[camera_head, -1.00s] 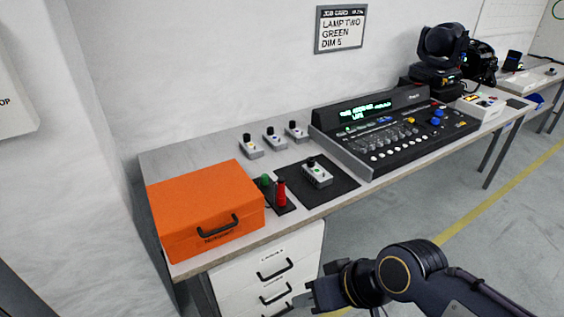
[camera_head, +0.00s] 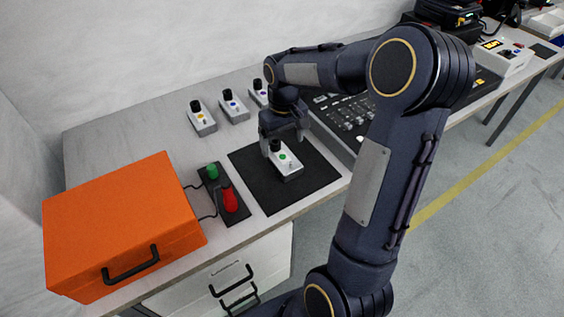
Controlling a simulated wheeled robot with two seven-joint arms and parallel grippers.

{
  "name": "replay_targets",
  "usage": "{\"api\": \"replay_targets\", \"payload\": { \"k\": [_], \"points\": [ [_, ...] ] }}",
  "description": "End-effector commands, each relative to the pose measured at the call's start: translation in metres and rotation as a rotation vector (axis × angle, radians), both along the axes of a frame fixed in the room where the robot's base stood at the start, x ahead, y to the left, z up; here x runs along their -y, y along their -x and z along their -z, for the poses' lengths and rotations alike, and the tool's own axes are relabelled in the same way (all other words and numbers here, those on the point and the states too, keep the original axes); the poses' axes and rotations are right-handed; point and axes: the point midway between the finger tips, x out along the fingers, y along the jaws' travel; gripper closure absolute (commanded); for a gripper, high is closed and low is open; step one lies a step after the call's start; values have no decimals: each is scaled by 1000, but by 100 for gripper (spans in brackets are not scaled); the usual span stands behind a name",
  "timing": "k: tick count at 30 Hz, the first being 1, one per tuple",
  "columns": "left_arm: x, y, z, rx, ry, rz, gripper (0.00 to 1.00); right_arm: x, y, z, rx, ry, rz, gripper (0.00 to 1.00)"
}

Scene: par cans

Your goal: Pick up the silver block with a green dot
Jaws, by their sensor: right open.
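The silver block with a green dot (camera_head: 291,166) stands on the black mat (camera_head: 259,191). It has a black knob on top at its far end. My right gripper (camera_head: 283,146) is open and points down at the block's far end, close to the knob. The fingers partly overlap the block's far side in the picture, and I cannot tell whether they touch it. My left gripper is not in view.
Similar silver blocks with other dots (camera_head: 202,118) stand behind the mat. An orange case (camera_head: 120,220) and a box with green and red controls (camera_head: 233,211) are left of it. A mixing console (camera_head: 340,117) is to the right, partly behind my arm.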

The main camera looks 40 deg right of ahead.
Motion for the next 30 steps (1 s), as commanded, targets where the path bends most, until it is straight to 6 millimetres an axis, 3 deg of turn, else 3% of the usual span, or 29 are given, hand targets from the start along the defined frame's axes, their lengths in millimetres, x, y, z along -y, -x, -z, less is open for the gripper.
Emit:
{"api": "replay_targets", "payload": {
  "k": [18,28,30],
  "points": [
    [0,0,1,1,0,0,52,6,-8,76,-15,5,-2,15],
    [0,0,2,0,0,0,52,6,-9,83,-12,7,-2,15],
    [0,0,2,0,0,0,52,6,-9,83,-12,7,-2,24]
  ]
}}
